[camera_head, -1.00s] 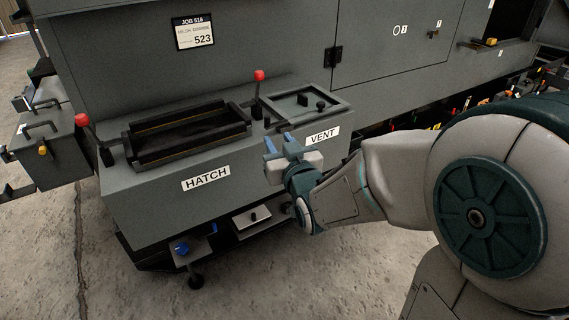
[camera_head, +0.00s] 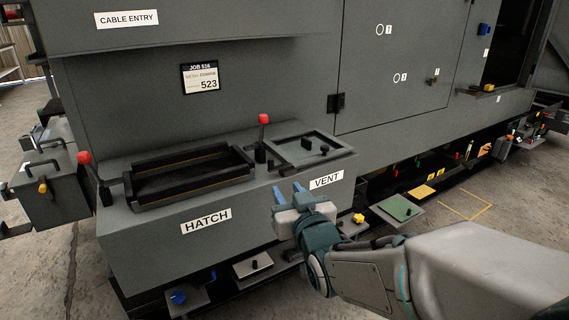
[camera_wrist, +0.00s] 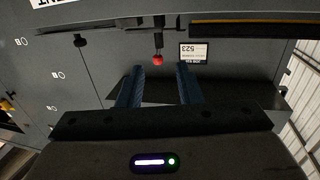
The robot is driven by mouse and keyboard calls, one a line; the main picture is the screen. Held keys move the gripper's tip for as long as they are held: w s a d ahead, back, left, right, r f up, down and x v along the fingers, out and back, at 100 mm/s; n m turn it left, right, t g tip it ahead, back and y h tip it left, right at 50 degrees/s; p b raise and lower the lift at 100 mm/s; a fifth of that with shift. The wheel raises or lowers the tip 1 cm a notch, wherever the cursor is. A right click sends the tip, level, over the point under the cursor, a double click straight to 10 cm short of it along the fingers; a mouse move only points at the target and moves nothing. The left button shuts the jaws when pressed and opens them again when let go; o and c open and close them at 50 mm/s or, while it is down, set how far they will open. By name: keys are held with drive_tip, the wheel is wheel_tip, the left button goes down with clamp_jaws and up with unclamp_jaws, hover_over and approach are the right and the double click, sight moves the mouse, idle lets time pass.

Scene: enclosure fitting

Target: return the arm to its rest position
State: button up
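My gripper (camera_head: 289,196) is in front of the grey box's front face, between the HATCH label (camera_head: 206,221) and the VENT label (camera_head: 326,180). Its two blue fingers stand apart with nothing between them, and they also show apart in the wrist view (camera_wrist: 158,88). The fingers point toward the cabinet. My forearm reaches in from the lower right of the head view.
The box has a black-framed hatch opening (camera_head: 190,174), a vent panel (camera_head: 306,150) and red-knobbed levers (camera_head: 263,119). A grey cabinet (camera_head: 270,60) rises behind. A green plate (camera_head: 400,208) and a yellow knob (camera_head: 358,218) lie low to the right. Concrete floor is clear at left.

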drive_tip(key=s+d+r+m+g+h+p, duration=0.2)
drive_tip(key=s+d+r+g+p, duration=0.4)
drive_tip(key=p, duration=0.7)
drive_tip(key=s+d+r+m+g+h+p, duration=0.1)
drive_tip(key=s+d+r+g+h+p, duration=0.2)
drive_tip(key=s+d+r+g+p, duration=0.4)
drive_tip(key=s+r+g+p, duration=0.1)
drive_tip(key=s+r+p, duration=0.3)
drive_tip(key=s+p, duration=0.2)
drive_tip(key=shift+r+m+h+p, duration=0.3)
drive_tip(key=shift+m+p, duration=0.1)
drive_tip(key=shift+p, duration=0.4)
drive_tip(key=shift+o, duration=0.5)
